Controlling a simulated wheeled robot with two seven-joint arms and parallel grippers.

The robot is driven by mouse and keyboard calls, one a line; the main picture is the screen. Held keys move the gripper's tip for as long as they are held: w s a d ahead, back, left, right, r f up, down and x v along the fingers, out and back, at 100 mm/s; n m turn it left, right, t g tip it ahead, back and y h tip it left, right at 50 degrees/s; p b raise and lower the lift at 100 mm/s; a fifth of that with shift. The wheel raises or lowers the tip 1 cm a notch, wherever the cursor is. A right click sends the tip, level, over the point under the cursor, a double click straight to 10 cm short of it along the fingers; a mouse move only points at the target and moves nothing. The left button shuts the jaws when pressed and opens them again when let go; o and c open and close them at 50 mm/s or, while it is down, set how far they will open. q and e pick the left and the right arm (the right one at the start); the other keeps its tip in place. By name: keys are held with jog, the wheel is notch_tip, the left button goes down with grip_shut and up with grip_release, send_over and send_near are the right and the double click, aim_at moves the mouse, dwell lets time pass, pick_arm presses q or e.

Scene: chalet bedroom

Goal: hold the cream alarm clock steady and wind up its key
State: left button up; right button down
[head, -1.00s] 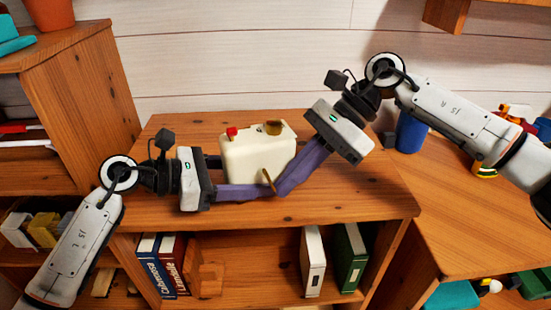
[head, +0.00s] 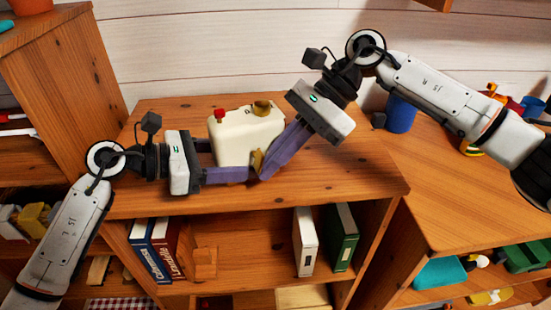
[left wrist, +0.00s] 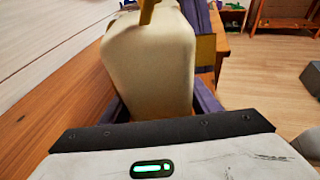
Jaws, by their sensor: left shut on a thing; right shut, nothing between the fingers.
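The cream alarm clock (head: 240,136) stands on the wooden shelf unit's top, with a red button and a brass knob on its upper side. My left gripper (head: 236,160) is shut on the clock from the left, one purple finger along its front and the other behind. The left wrist view shows the clock (left wrist: 150,70) between the fingers. The brass key (head: 257,159) is on the clock's front face; it also shows in the left wrist view (left wrist: 205,50). My right gripper (head: 267,171) is shut and empty, its tips at the key, partly overlapping it. Whether they touch cannot be told.
The shelf top (head: 340,180) is clear in front and to the right. A blue cylinder (head: 400,114) stands behind my right arm on the lower desk (head: 450,220). A tall wooden cabinet (head: 60,80) rises at the left. Books and binders stand on the shelf below.

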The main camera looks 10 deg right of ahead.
jog(key=w+d, duration=0.1)
jog(key=d, duration=0.3)
jog(key=w+d, duration=0.1)
jog(key=d, duration=0.3)
jog(key=w+d, duration=0.2)
jog(key=d, duration=0.3)
jog(key=shift+w, duration=0.1)
jog(key=s+a+r+n+t+h, duration=0.35)
jog(key=a+r+n, duration=0.2)
jog(key=a, duration=0.25)
jog(key=s+a+r+n+t+h, duration=0.2)
jog(key=s+a+r+n+h, duration=0.3)
jog(key=a, duration=0.3)
jog(key=s+a+r+n+t+h, duration=0.3)
jog(key=a+r+n, duration=0.2)
jog(key=a+n, duration=0.2)
send_near(256, 158)
jog(key=shift+g, duration=0.25)
jog(key=f, duration=0.1)
jog(key=w+a+f, duration=0.1)
jog(key=a+f, duration=0.1)
jog(key=shift+w+f, duration=0.15)
jog(key=shift+w, duration=0.1)
jog(key=d, duration=0.2)
jog(key=w+d+f, duration=0.1)
jog(key=shift+d, duration=0.15)
jog(key=shift+d+m+y, duration=0.1)
jog(key=shift+m+y, duration=0.15)
jog(key=shift+y, duration=0.2)
